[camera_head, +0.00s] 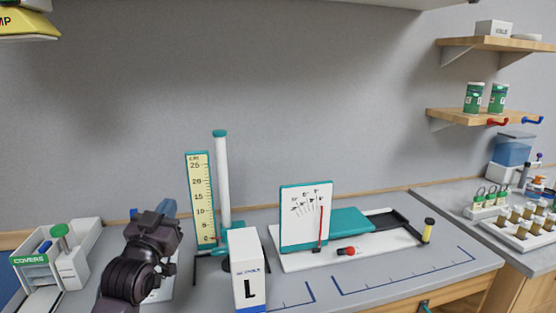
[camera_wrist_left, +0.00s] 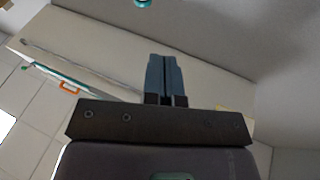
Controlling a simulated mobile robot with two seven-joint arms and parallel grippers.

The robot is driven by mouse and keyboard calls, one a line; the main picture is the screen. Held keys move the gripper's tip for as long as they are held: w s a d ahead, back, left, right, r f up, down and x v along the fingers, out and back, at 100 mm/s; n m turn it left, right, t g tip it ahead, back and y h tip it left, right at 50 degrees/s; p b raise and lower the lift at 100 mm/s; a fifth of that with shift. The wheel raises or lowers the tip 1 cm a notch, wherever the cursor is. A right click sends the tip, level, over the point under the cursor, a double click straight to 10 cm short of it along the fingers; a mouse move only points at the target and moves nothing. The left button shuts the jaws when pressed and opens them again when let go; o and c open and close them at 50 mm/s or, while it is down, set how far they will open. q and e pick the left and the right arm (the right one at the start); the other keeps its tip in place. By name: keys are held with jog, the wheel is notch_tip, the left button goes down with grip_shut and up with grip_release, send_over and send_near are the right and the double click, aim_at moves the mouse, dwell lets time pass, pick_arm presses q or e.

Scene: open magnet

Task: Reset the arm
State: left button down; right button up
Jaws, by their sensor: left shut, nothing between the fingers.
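My left gripper (camera_head: 168,208) is at the left of the bench in the head view, in front of the wall and left of the yellow ruler. Its blue-grey fingers also show in the left wrist view (camera_wrist_left: 166,80), pressed together with nothing between them. The wrist view shows mostly a pale surface and floor tiles beyond the fingers. My left arm comes up from the bottom edge and hides part of the bench behind it. My right gripper is in neither view.
A yellow ruler (camera_head: 200,195) and a white tube (camera_head: 222,180) stand right of my left gripper. A white box marked L (camera_head: 249,275) stands in front of them. A covers bin (camera_head: 35,268) is at left. A dial board (camera_head: 306,215) stands mid-bench. Shelves (camera_head: 490,117) hang at right.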

pick_arm(q)
jog(key=s+a+f+g, duration=0.1)
jog(key=s+f+g, duration=0.1)
jog(key=s+f, duration=0.35)
jog(key=s+f+g+y, duration=0.1)
jog(key=s+f, duration=0.1)
jog(key=f, duration=0.7)
jog(key=s+a+f+g, duration=0.1)
jog(key=s+f+g, duration=0.1)
jog(key=s+f, duration=0.35)
jog(key=s+a+f+n+g+y, duration=0.1)
jog(key=s+f+g, duration=0.3)
jog(key=s+f, duration=1.3)
jog(key=shift+s+a+f+n+g+y, duration=0.3)
jog(key=shift+s+a+f+y, duration=0.1)
jog(key=shift+a+f, duration=0.15)
